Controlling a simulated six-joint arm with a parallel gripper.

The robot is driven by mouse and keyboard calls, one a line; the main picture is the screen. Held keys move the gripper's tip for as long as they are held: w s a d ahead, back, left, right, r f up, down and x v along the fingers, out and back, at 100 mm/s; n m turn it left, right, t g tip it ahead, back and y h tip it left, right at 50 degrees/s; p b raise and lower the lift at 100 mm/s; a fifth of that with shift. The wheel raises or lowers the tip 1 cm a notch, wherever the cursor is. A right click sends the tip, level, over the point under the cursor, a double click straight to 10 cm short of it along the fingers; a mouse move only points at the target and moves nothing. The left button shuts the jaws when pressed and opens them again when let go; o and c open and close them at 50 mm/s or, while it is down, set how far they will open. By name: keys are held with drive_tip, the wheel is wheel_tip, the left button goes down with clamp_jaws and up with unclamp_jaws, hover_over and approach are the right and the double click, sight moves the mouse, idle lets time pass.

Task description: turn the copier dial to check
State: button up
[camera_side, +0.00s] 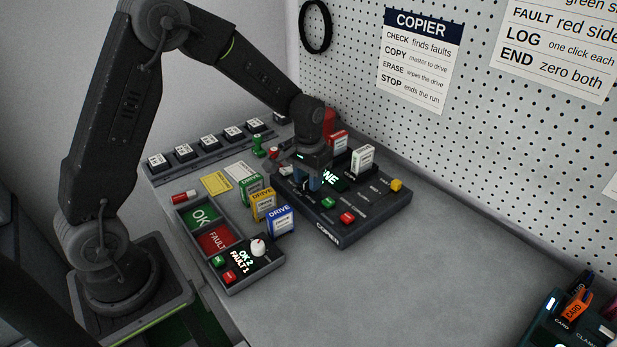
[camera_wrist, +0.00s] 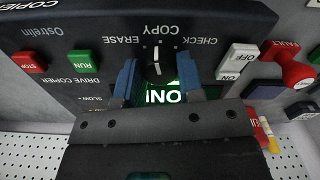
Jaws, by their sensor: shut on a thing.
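The black copier (camera_side: 340,225) sits on the bench, with its lit display partly hidden by my gripper. In the wrist view, the picture of its panel is upside down. The round dial (camera_wrist: 158,66) sits between the labels ERASE, COPY and CHECK, and the white line on it lies in line with COPY. My gripper (camera_wrist: 158,72) is shut on the dial, with one blue finger on each side. In the side view, my gripper (camera_side: 308,184) reaches down onto the copier panel and hides the dial.
Green (camera_side: 328,203) and red (camera_side: 347,217) buttons lie close to the gripper. A white ON/OFF switch (camera_wrist: 237,62) is beside CHECK. Drive boxes (camera_side: 280,220) stand left of the copier. A tray (camera_side: 233,285) holds OK and FAULT sections. The bench in front is clear.

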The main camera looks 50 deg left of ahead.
drive_tip(key=m, duration=0.5)
drive_tip(key=shift+m, duration=0.3)
drive_tip(key=m, duration=0.5)
drive_tip(key=shift+m, duration=0.4)
drive_tip(key=o, duration=0.9)
wheel_tip(320, 180, up, 14)
drive_tip(key=shift+f, duration=0.1)
